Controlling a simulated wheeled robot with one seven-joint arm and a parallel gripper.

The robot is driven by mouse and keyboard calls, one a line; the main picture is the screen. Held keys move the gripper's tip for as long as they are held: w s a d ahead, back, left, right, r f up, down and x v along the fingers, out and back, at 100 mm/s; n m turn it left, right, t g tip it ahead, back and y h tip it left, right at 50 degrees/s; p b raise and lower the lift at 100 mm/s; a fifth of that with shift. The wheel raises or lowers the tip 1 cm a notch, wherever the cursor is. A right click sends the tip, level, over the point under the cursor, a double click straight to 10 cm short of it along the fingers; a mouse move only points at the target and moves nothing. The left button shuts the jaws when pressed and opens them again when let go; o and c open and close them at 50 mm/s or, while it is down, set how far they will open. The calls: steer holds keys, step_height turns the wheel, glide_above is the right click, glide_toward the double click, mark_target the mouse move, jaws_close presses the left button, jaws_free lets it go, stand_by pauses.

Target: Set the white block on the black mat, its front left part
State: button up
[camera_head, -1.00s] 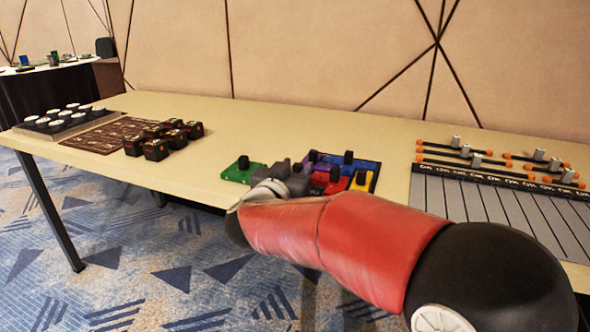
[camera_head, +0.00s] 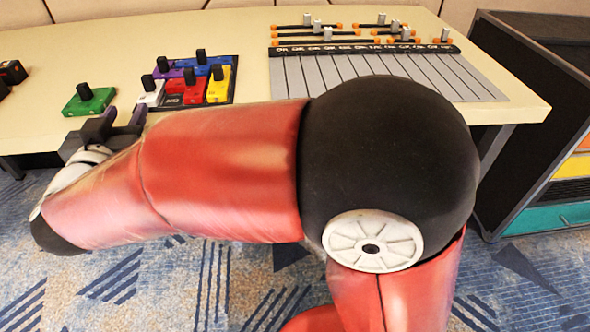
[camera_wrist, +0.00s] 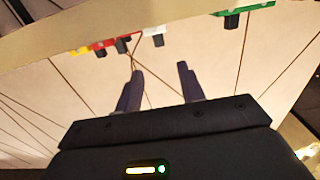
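The white block (camera_head: 150,93), with a black knob on top, sits upright at the front left part of the black mat (camera_head: 236,76), next to a dark red block (camera_head: 173,92). Its contact with the mat is too small to make out. My gripper (camera_head: 122,118) is in front of the block and a little to its left, near the table's front edge. Its fingers are apart with nothing between them. In the wrist view the white block (camera_wrist: 156,31) shows beyond the open gripper (camera_wrist: 160,72), clear of both fingers.
The mat also carries purple, blue, red and yellow blocks. A green block (camera_head: 88,100) stands to the left, off the mat. A grey slatted panel (camera_head: 300,78) and rails with sliders (camera_head: 350,42) lie to the right. A dark cabinet (camera_head: 520,90) stands beyond the table's right end.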

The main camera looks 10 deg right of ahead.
steer(key=w+d+r+y, duration=0.1)
steer(key=y, duration=0.1)
steer(key=w+d+r+n+y, duration=0.1)
steer(key=d+r, duration=0.1)
steer(key=w+d+r+n+y, duration=0.1)
steer(key=d+y, duration=0.1)
steer(key=shift+w+r+y, duration=0.3)
steer(key=shift+w+r, duration=0.05)
steer(key=s+d+f+g+h, duration=0.1)
steer(key=s+d+f+g, duration=0.3)
steer(key=d, duration=0.6)
steer(key=s+d+f+g+h, duration=0.2)
steer(key=s+d+f+g, duration=0.2)
steer(key=s+d, duration=0.5)
steer(key=s+d+f+m+g+h, duration=0.1)
steer(key=s+d+f+g, duration=0.3)
steer(key=s+d+f, duration=0.3)
steer(key=d+f, duration=0.1)
steer(key=d, duration=0.3)
steer(key=shift+d, duration=0.15)
